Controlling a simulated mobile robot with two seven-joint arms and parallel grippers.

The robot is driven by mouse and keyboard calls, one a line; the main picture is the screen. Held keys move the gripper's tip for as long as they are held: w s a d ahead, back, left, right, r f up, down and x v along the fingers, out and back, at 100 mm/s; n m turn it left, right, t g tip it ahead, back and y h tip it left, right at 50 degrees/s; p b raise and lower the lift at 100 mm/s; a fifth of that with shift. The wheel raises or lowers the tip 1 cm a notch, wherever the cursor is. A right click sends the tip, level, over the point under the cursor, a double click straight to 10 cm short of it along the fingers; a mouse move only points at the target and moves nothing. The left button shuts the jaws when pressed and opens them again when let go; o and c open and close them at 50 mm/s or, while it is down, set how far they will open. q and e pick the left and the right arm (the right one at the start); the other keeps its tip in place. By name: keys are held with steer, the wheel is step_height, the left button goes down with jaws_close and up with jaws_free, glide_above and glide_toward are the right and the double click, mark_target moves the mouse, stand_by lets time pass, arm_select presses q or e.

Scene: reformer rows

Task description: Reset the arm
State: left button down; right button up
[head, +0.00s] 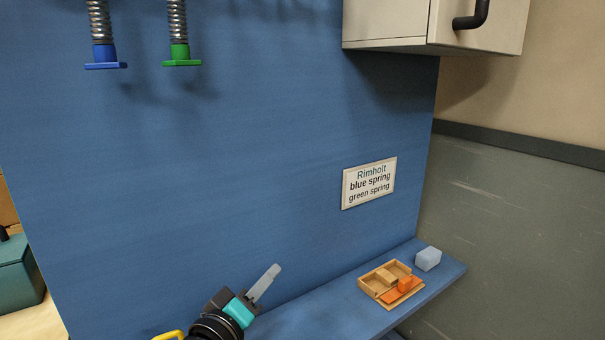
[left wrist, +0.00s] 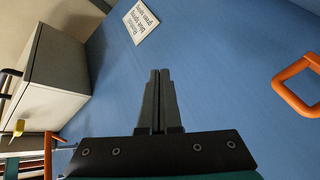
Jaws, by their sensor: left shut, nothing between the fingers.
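My left gripper (head: 268,278) is at the bottom of the head view, in front of the blue panel and left of the small blue shelf's tray. It is shut and empty. In the left wrist view its two dark fingers (left wrist: 159,75) lie together, with the blue panel behind them. My right gripper is in neither view. A blue-ended spring (head: 104,50) and a green-ended spring (head: 179,50) hang at the top left of the panel, apart from my gripper.
A label (head: 369,183) reading "Rimholt, blue spring, green spring" is on the panel. A wooden tray (head: 364,284) with an orange piece and a pale blue block (head: 428,259) rest on the shelf (head: 330,310). A cabinet (head: 388,24) overhangs at upper right. An orange handle (left wrist: 292,88) shows in the wrist view.

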arm_select(q)
steer(key=s+a+f+m+g+y, duration=0.35)
steer(key=s+f+g, duration=0.25)
steer(key=s+f, duration=0.7)
steer(key=s+a+f+m+g+y, duration=0.1)
steer(key=s+a+f+m+g, duration=0.2)
steer(key=s, duration=0.4)
steer(key=s+a+f+m+g+y, duration=0.25)
steer(key=s+a+f, duration=0.2)
steer(key=s, duration=0.25)
steer(key=s+f+g+b, duration=0.2)
steer(key=s+f, duration=0.1)
steer(key=f, duration=2.3)
steer(key=s+a+f+g+b, duration=0.1)
steer(key=s+a+f+b, duration=0.1)
steer(key=s+f, duration=1.3)
steer(key=shift+s, duration=0.15)
steer(key=shift+f+g, duration=0.1)
steer(key=shift+g, duration=0.15)
